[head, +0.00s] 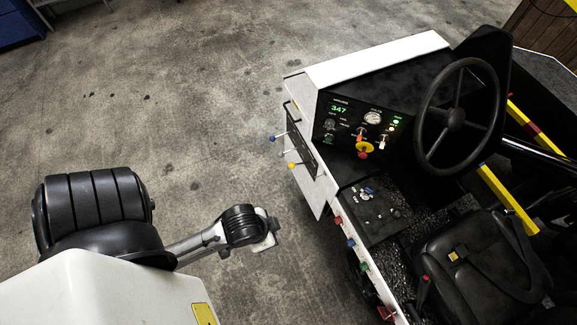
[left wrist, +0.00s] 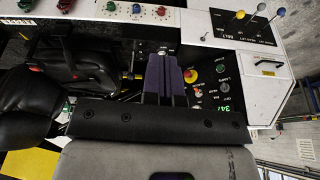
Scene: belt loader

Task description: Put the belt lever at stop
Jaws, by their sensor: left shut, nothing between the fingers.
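Three levers with ball knobs stick out of the white side panel of the loader's console. In the head view they have a blue knob (head: 272,138), a white knob (head: 281,153) and a yellow knob (head: 291,166). The left wrist view shows them at the upper right, on a plate (left wrist: 243,33) with small lettering that seems to include "BELT". I cannot tell which lever is the belt's or its marked position. My left gripper (left wrist: 165,64) is shut and empty, its dark fingers side by side, left of the levers in that view. My right gripper is not in view.
The console (head: 345,120) has a lit display, a gauge and a red button on yellow (head: 363,146). A steering wheel (head: 456,115) and black seat (head: 475,265) are to its right. Several coloured knobs (head: 350,243) line the loader's side. The floor left of the loader is clear.

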